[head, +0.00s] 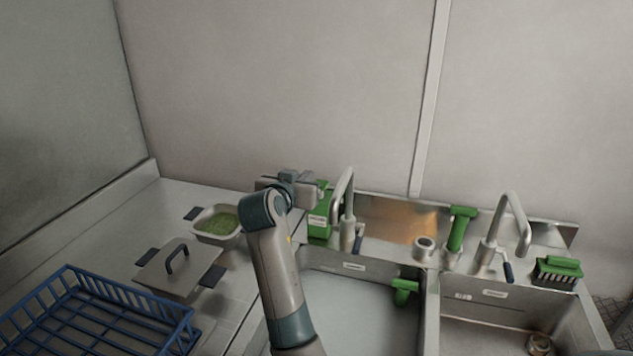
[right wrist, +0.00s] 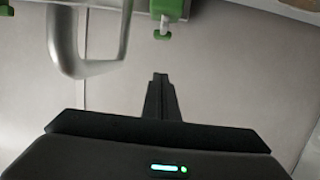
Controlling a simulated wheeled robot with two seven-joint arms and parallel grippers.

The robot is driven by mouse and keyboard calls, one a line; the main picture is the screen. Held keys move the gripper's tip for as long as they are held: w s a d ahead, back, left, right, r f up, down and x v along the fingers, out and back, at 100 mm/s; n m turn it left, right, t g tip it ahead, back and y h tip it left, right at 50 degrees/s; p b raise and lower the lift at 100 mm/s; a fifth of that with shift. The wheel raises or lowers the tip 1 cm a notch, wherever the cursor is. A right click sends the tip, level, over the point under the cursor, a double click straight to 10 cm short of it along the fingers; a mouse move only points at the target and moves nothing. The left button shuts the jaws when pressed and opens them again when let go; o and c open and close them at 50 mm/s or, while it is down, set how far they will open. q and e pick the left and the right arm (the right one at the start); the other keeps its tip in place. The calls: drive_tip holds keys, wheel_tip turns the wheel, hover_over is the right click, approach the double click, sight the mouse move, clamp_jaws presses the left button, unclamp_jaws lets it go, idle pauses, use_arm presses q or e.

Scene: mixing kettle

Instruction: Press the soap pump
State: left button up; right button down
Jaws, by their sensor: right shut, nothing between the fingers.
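The soap pump is a green bottle (head: 319,222) with a pale label, standing at the back of the sink counter, left of the left faucet. Its top is partly hidden by my right gripper (head: 319,192) in the head view. The right gripper is shut and empty, with its fingertips close to the top of the bottle. In the right wrist view, the shut fingertips (right wrist: 160,78) point toward a small green and white pump nozzle (right wrist: 163,25) at the top edge, with a visible gap in the picture. I cannot tell whether they touch anything. My left gripper is out of view.
The left faucet (head: 347,200) stands right beside the bottle; its curved spout (right wrist: 65,45) shows in the right wrist view. A green-handled tool (head: 460,229), a right faucet (head: 515,220) and a green brush (head: 557,270) stand farther right. A blue rack (head: 75,318) is at left.

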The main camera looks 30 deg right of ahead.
drive_tip(key=p+x, duration=0.3)
drive_tip(key=x, duration=0.6)
drive_tip(key=shift+r, duration=0.15)
drive_tip(key=f, duration=0.1)
drive_tip(key=f+p, duration=0.2)
drive_tip(key=shift+w+d+f, duration=0.3)
drive_tip(key=shift+d+f, duration=0.05)
drive_tip(key=shift+f, duration=0.45)
wheel_tip(320, 180, down, 2)
drive_tip(key=shift+f+b, duration=0.1)
drive_tip(key=shift+b, duration=1.05)
drive_tip(key=shift+s, duration=0.1)
